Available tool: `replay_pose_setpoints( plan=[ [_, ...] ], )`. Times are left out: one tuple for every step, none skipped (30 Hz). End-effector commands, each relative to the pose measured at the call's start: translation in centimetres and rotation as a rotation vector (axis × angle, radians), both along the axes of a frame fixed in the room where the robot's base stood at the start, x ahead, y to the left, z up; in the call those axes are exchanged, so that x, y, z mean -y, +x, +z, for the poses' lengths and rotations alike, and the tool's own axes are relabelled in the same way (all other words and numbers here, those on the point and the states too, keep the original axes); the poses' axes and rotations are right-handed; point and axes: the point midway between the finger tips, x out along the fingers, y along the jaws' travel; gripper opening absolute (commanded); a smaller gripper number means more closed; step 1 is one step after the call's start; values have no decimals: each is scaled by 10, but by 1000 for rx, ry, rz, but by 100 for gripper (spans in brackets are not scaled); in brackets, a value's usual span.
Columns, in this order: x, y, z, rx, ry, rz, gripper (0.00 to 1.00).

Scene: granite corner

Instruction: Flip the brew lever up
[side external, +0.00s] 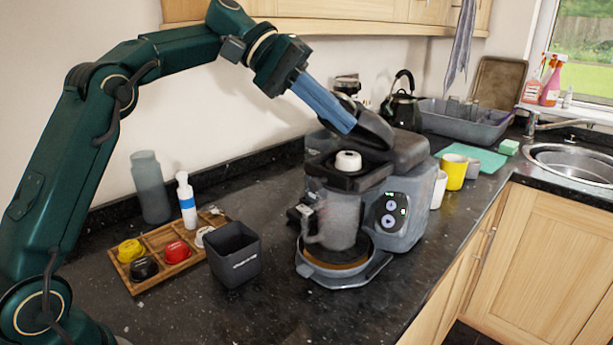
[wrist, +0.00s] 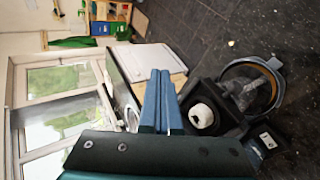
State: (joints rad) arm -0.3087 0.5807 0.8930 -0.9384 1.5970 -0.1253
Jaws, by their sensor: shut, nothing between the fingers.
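The grey coffee machine (side external: 400,225) stands mid-counter with a glass jug (side external: 335,225) in its front. A dark lever-like part (side external: 372,125) at its top slants up to the left; I take it to be the brew lever. My gripper (side external: 346,126) has its blue fingers together and empty, pointing down to the right. The fingertips overlap the upper end of that part; I cannot tell whether they touch. In the wrist view the shut fingers (wrist: 161,74) are beside the white knob (wrist: 201,115), and the lever is not clear.
A wooden tray (side external: 150,285) with several pods, a dark bin (side external: 234,255), a white bottle (side external: 187,203) and a grey canister (side external: 150,187) stand left of the machine. A yellow cup (side external: 454,172) stands to its right. A kettle (side external: 402,105) is behind. The front counter is clear.

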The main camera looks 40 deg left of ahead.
Motion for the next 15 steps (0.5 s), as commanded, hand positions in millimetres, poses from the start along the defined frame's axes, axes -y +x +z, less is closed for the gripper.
replay_pose_setpoints(
  plan=[
    [12,-11,-8,51,114,-64,0],
    [16,-16,-15,86,193,-107,0],
    [19,-25,-24,135,300,-170,0],
    [21,-32,-30,173,381,-222,0],
    [21,-38,-36,213,462,-276,0],
    [20,-47,-43,268,571,-356,0],
    [18,-54,-48,308,652,-419,0],
    [15,-60,-52,348,732,-485,0],
    [11,-69,-56,406,839,-578,0],
    [6,-75,-59,448,918,-651,0],
    [2,-80,-61,491,998,-727,0],
    [-4,-87,-62,549,1103,-832,0],
    [-10,-92,-62,592,1181,-914,0],
    [-15,-96,-61,636,1259,-997,0],
    [-22,-101,-60,693,1362,-1110,0]
  ],
)
